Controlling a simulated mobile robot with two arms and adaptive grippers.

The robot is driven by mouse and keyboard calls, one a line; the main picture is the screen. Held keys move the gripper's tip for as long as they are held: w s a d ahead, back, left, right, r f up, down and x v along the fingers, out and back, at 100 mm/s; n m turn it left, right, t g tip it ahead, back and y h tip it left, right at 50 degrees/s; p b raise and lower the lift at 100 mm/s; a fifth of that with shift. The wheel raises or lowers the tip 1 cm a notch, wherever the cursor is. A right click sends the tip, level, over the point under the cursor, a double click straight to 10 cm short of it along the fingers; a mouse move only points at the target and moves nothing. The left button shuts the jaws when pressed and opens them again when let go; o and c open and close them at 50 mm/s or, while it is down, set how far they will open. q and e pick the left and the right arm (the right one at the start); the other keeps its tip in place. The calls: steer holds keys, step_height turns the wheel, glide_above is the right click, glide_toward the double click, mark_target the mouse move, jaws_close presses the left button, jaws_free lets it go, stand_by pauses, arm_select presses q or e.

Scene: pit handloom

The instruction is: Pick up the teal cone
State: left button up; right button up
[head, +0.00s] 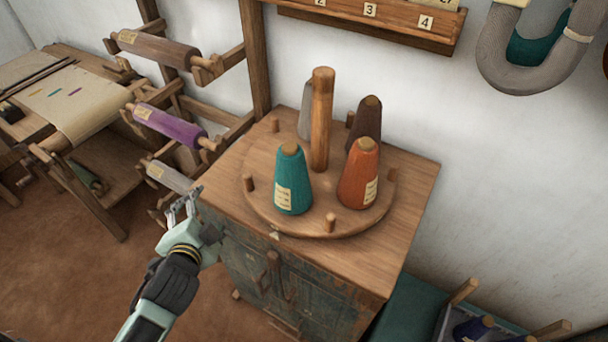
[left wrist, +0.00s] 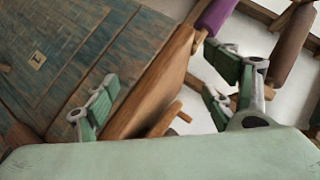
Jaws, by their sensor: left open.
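The teal cone (head: 292,180) stands upright on the front left of a round wooden turntable (head: 310,225) on top of a cabinet. It has a pale label on its front. My left gripper (head: 188,207) is at the cabinet's left front edge, apart from the cone and to its lower left. In the left wrist view my left gripper (left wrist: 165,95) is open, with nothing between its fingers; the cone does not show there. My right gripper is not in view.
An orange cone (head: 359,173), a dark brown cone (head: 365,122) and a partly hidden grey cone (head: 305,122) surround the central post (head: 321,120). Short pegs (head: 329,222) stand on the turntable. The cabinet (head: 400,215) has bare top around it. A roller rack holds a purple roll (head: 170,126) at left.

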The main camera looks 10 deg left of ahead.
arm_select(q)
steer(key=w+d+r+m+t+h, duration=0.3)
steer(key=r+m+t+h, duration=0.1)
steer(key=r+m, duration=0.5)
steer(key=w+d+r+m+t+h, duration=0.3)
steer(key=r+m, duration=0.3)
steer(key=r, duration=0.4)
steer(key=m+g+h+p, duration=0.1)
steer(key=m+g+h, duration=0.85)
steer(key=m, duration=1.35)
glide_toward(291, 170)
steer(key=shift+w+d+f, duration=1.45)
steer(key=shift+w+d, duration=0.15)
steer(key=shift+w, duration=1.55)
steer(key=shift+w+d+g+y+p, duration=0.15)
steer(key=shift+d+g+y+p, duration=0.25)
steer(key=shift+p, duration=0.2)
steer(key=p+x, duration=0.2)
steer(key=x, duration=0.1)
steer(key=shift+d+f, duration=0.2)
steer(key=shift+w+d+f, duration=0.2)
steer(key=shift+d+f, duration=0.1)
steer(key=shift+d, duration=0.1)
steer(key=shift+a, duration=0.1)
steer(key=shift+c, duration=0.8)
steer(key=c, duration=1.3)
